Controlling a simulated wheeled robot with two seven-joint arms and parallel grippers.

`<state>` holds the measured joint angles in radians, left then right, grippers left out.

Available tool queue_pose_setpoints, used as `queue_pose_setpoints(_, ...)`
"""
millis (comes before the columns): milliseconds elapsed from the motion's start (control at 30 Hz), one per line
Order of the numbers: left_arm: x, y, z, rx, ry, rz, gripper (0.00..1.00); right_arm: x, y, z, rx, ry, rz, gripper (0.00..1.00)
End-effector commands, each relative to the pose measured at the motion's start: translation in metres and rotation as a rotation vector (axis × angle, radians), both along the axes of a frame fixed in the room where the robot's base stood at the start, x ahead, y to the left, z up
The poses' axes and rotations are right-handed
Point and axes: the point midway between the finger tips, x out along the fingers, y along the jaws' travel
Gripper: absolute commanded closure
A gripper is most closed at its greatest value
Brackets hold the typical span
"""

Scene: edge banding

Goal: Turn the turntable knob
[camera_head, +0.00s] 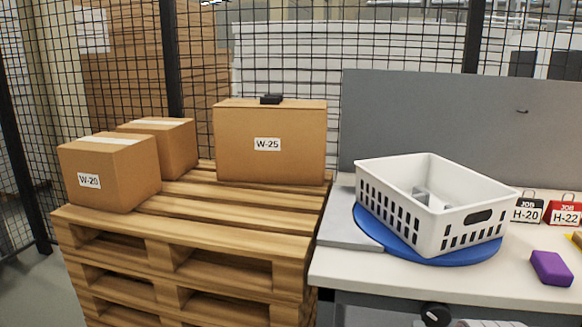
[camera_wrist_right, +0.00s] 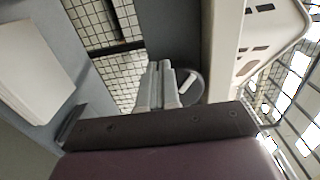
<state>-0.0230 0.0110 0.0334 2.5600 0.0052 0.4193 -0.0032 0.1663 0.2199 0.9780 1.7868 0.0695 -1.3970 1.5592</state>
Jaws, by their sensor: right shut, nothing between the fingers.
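A dark round knob (camera_wrist_right: 190,84) with a white bar across it shows in the right wrist view, on the grey front below the table edge. In the head view a black round piece with a white mark (camera_head: 435,315), seemingly the same knob, shows at the bottom, partly cut off. The blue turntable (camera_head: 452,260) lies on the white table under a white basket (camera_head: 447,231). My right gripper (camera_wrist_right: 159,66) is shut and empty, its fingers appearing just beside the knob; I cannot tell whether they touch it. My left gripper is not in view.
The white worktable (camera_head: 360,272) carries a purple block (camera_head: 551,268) and the H-20 (camera_head: 527,209) and H-22 (camera_head: 564,213) job tags at the right. A pallet stack (camera_head: 180,240) with cardboard boxes stands left. A grey panel (camera_head: 440,120) stands behind the table.

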Motion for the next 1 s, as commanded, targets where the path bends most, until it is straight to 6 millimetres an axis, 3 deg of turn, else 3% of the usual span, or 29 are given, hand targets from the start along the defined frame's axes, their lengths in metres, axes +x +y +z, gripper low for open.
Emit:
queue_pose_setpoints(200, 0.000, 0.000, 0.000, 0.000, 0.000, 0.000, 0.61, 0.005, -0.001, 0.010, -0.003, -0.026, 0.002, 1.00)
queue_pose_setpoints(633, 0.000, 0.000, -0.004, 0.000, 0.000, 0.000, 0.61, 0.006, 0.008, 0.008, -0.006, -0.030, 0.005, 1.00)
queue_pose_setpoints(1000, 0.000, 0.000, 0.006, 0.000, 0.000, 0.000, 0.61, -0.047, 0.019, 0.005, -0.004, -0.022, 0.002, 1.00)
